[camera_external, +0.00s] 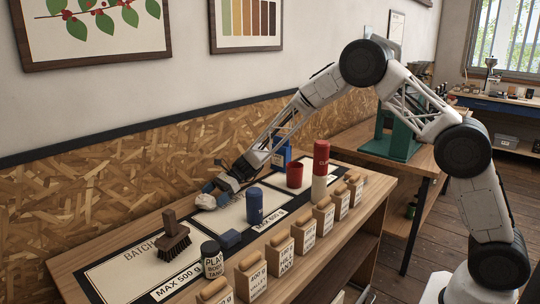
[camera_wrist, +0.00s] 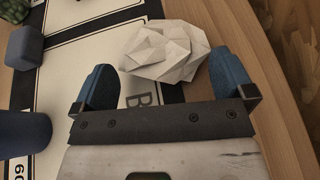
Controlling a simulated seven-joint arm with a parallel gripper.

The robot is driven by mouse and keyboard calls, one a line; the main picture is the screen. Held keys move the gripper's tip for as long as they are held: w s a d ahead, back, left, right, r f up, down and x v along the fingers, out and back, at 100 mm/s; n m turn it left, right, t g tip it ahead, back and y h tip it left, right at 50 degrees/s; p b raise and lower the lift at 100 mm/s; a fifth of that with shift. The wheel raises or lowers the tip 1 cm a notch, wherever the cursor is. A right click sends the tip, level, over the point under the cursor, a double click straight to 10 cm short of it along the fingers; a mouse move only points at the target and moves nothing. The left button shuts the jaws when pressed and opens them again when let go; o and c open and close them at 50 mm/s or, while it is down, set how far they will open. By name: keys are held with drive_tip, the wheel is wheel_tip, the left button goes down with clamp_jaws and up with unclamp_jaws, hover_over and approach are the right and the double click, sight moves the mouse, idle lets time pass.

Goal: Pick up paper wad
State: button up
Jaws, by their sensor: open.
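The paper wad (camera_external: 206,201) is a crumpled off-white ball on the wooden table, near the back edge and beside the printed white panels. In the wrist view the paper wad (camera_wrist: 167,52) lies at the top middle, just beyond the space between my fingertips. My gripper (camera_external: 214,190) is low over the table, close to the wad in the outside view. In the wrist view my gripper (camera_wrist: 165,85) has its two blue fingers wide apart with nothing clearly held between them. Whether a finger touches the wad cannot be told.
A dark blue cylinder (camera_external: 254,206) and a small blue block (camera_external: 229,239) stand nearby. A brush (camera_external: 173,240) is at left, a red cup (camera_external: 295,175) and a red-and-white bottle (camera_external: 320,170) at right. Several labelled bags (camera_external: 281,252) line the front edge.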

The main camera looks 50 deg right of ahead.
sight(210, 197)
drive_tip(key=shift+x, duration=1.2)
drive_tip(key=c, duration=0.8)
drive_tip(key=shift+r, duration=5)
